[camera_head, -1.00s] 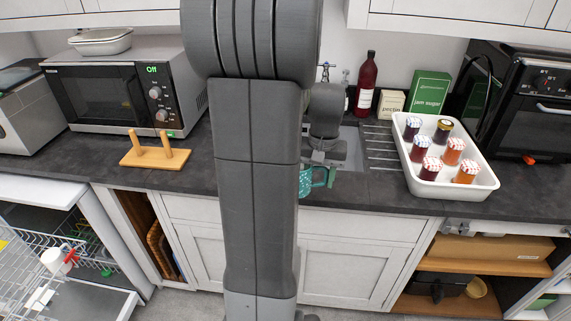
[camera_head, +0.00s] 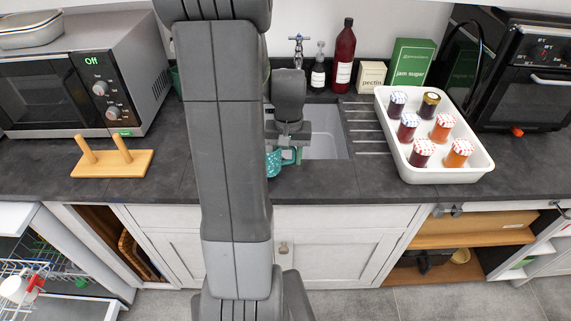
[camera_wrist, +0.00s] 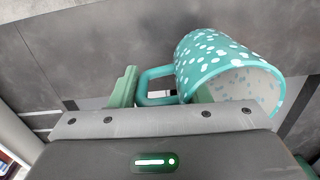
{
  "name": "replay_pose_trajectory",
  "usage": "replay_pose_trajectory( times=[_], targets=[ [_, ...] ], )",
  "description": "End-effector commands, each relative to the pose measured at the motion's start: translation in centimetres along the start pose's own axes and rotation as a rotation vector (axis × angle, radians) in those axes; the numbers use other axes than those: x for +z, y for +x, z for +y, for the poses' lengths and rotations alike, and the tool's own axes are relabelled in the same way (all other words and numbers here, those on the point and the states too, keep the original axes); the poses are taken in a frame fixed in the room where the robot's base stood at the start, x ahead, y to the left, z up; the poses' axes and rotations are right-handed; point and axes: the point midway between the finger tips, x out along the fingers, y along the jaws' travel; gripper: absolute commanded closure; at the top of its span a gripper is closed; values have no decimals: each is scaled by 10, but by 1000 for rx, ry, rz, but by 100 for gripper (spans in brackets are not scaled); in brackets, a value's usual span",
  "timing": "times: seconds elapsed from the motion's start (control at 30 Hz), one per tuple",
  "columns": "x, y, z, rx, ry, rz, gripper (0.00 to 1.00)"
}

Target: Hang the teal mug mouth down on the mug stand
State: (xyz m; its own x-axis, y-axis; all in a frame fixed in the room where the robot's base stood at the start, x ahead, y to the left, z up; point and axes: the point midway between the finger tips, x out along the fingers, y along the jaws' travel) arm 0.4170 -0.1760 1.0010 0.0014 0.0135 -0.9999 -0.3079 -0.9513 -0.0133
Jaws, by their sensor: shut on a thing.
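The teal mug (camera_wrist: 215,65) with white speckles is held by its handle in my gripper (camera_wrist: 150,90). In the wrist view it lies tilted, with its open mouth towards the lower right. In the head view the mug (camera_head: 274,163) is over the front edge of the sink, partly hidden behind my arm, and my gripper (camera_head: 293,155) is beside it on the right. The mug stand (camera_head: 112,163), a wooden base with two upright slanted pegs, is on the counter at the left, well apart from the mug. Its pegs are empty.
A microwave (camera_head: 70,85) stands behind the stand. A white tray (camera_head: 440,175) of several jam jars is at the right. A red bottle (camera_head: 343,55) and a jam sugar box (camera_head: 412,62) stand at the back. The counter (camera_head: 172,170) between stand and sink is clear.

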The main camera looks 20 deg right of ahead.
Motion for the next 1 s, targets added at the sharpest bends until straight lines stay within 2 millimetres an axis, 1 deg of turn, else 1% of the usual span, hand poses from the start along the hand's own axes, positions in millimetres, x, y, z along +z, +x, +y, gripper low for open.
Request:
replay_pose_trajectory(
  times=[0.2, 0.3, 0.57, 0.7, 0.73, 0.8, 0.83, 1.0],
  targets=[
    [1, 28, 0, 0, 0, -4, 95],
    [0, 36, 0, 0, 0, -1, 95],
    [0, 37, 0, 0, 0, 0, 95],
    [0, 42, 0, 0, 0, 0, 95],
    [0, 40, 0, 0, 0, 0, 51],
    [0, 40, 0, 0, 0, -1, 38],
    [0, 40, 0, 0, 0, -1, 35],
    [0, 40, 0, 0, 0, -1, 35]
  ],
)
